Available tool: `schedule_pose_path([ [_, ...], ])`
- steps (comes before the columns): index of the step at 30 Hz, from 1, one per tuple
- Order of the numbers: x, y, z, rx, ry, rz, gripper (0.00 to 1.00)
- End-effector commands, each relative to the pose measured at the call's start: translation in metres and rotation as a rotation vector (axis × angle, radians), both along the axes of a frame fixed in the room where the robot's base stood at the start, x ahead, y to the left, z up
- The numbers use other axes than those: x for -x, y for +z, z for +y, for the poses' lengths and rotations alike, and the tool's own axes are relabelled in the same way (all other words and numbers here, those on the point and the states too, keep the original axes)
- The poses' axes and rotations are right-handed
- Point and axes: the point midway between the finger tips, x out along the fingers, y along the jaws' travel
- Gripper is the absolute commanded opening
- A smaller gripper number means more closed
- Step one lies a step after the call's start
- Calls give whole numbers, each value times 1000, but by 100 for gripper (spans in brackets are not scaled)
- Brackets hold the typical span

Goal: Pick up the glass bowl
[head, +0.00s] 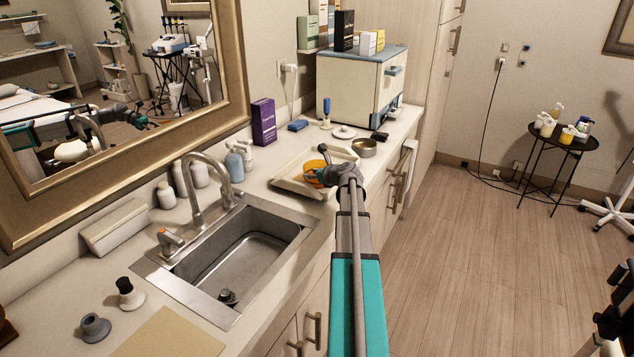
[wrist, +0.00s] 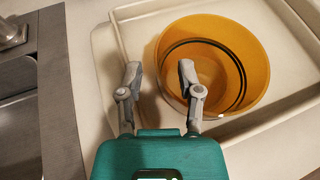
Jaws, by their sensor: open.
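An amber-orange bowl (wrist: 240,60), the only bowl of glassy look here, sits upright in a shallow cream tray (wrist: 285,120) on the counter. In the head view the bowl (head: 314,167) is partly hidden behind my arm's end. My gripper (wrist: 160,72) is open in the wrist view. Its right finger overlaps the bowl's near left side in the picture, and its left finger is outside the bowl, over the tray's edge area. The bowl's left rim lies between the two fingers in the picture. I cannot tell whether either finger touches it.
A sink (head: 245,254) with a tall faucet (head: 200,190) lies left of the tray. A metal tin (head: 364,148), a purple box (head: 263,122) and a white cabinet (head: 355,88) stand behind it. White bottles (head: 199,174) line the mirror wall.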

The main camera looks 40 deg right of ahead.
Motion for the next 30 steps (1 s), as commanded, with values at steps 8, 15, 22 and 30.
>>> schedule_pose_path([
  [8, -23, -10, -1, 0, 1, 1, 47],
  [15, -23, -10, -1, -1, 0, 0, 47],
  [22, -23, -10, -1, 0, 1, 0, 47],
  [30, -23, -10, -1, 0, 1, 0, 15],
])
